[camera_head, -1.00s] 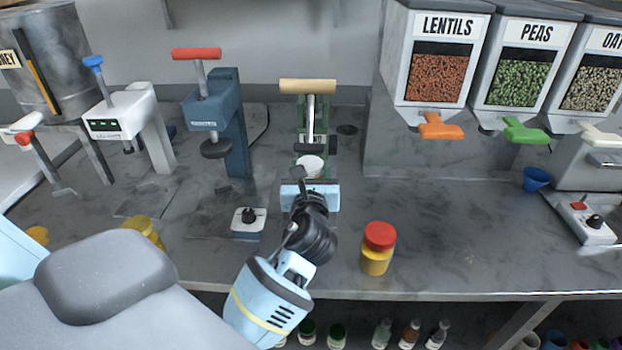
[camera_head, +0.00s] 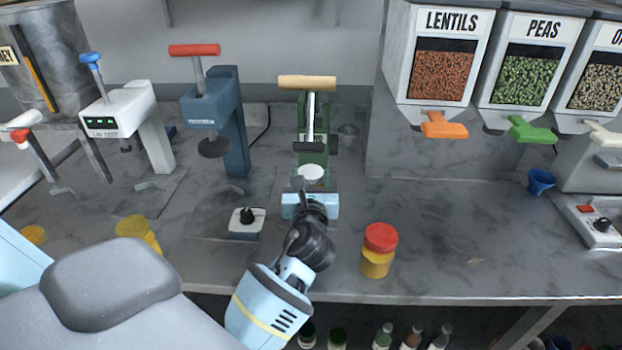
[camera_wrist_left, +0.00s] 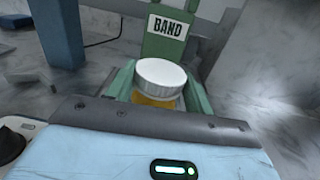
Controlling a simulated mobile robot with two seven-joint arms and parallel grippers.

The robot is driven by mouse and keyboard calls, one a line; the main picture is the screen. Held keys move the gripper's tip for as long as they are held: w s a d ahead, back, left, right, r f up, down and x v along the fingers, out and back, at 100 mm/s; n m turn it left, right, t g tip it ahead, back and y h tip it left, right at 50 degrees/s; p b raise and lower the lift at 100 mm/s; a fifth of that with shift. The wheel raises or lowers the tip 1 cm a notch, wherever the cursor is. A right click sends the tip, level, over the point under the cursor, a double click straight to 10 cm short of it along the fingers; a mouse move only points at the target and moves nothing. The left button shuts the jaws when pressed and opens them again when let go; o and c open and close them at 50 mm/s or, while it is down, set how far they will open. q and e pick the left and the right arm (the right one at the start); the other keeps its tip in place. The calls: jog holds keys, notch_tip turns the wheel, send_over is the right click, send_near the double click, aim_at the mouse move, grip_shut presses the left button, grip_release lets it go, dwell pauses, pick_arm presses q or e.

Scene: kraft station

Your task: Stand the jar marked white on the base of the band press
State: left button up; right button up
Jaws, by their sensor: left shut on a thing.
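The jar with a white lid (camera_head: 311,173) is in front of the green band press (camera_head: 316,110). In the left wrist view, the white lid (camera_wrist_left: 161,76) sits over an amber body, in front of the green upright labelled BAND (camera_wrist_left: 167,27). My left gripper (camera_head: 310,186) is shut on this jar, which looks upright. The fingertips and the jar's bottom are hidden by the gripper's light-blue body, so I cannot tell whether the jar touches the press base. My right gripper is not in view.
A yellow jar with a red lid (camera_head: 378,250) stands to the right near the front edge. A blue press (camera_head: 225,120) and a white press (camera_head: 130,115) stand to the left. A small knobbed box (camera_head: 247,223) is beside the gripper. The counter on the right is mostly clear.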

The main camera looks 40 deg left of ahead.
pick_arm(q)
jog(key=o, duration=1.4)
jog(key=shift+f, duration=0.1)
jog(key=shift+c, duration=0.2)
jog(key=shift+r, duration=0.2)
jog(key=v, duration=1)
jog(key=shift+s+d, duration=0.25)
jog(key=shift+s, duration=0.1)
jog(key=shift+s+d, duration=0.35)
jog(key=shift+s, duration=0.15)
